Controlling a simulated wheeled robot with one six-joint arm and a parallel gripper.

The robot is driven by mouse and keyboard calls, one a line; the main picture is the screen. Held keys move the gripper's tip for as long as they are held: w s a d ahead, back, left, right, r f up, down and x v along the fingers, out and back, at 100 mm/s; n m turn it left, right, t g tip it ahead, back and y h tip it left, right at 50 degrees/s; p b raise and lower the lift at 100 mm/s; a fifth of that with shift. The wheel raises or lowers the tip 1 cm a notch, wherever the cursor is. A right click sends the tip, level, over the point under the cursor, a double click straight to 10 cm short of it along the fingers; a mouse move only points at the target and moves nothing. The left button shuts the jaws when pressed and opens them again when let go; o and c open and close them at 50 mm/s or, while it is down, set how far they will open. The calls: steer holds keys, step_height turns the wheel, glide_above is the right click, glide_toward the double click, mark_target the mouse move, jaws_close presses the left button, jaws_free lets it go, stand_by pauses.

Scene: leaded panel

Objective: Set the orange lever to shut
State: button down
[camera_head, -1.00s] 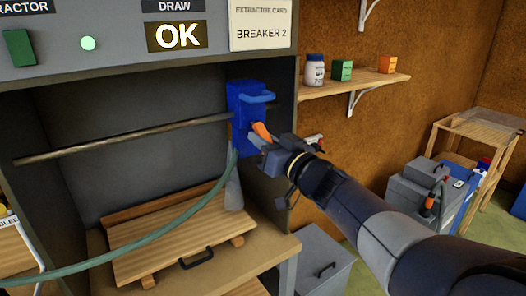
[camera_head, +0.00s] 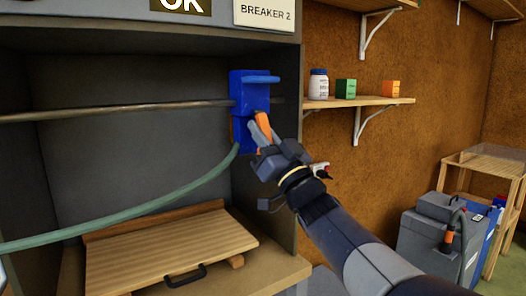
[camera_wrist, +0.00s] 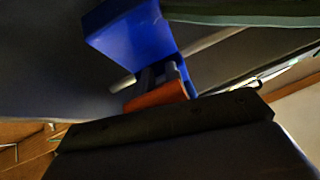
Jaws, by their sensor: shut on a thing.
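The orange lever (camera_head: 263,124) is on the front of a blue box (camera_head: 250,88) mounted on a horizontal rod inside the hood. In the head view the lever's visible end points up and a little left. My gripper (camera_head: 262,138) is shut on the lever, with its fingers beside it and partly hiding it. In the wrist view the orange lever (camera_wrist: 160,97) lies across the grey fingers (camera_wrist: 160,78), below the blue box (camera_wrist: 130,38). The lever's pivot is hidden, and I cannot read any marking for shut.
A green hose (camera_head: 130,212) runs left from the blue box. A wooden board with a black handle (camera_head: 185,275) lies below. The hood's right wall is close to my gripper. A shelf (camera_head: 360,102) with a jar and small boxes is at right.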

steer(key=shift+w+t+y+b, duration=0.15)
steer(key=shift+t+y+b, duration=0.15)
steer(key=shift+b, duration=0.4)
steer(key=c, duration=1.4)
jaws_free()
steer(key=shift+f, duration=0.1)
steer(key=b+v, duration=0.1)
steer(key=v, duration=0.9)
steer(key=shift+s+f, duration=0.25)
steer(key=shift+d+r, duration=0.1)
steer(key=p+x, duration=0.1)
steer(key=x, duration=1)
steer(key=shift+s+d, duration=0.1)
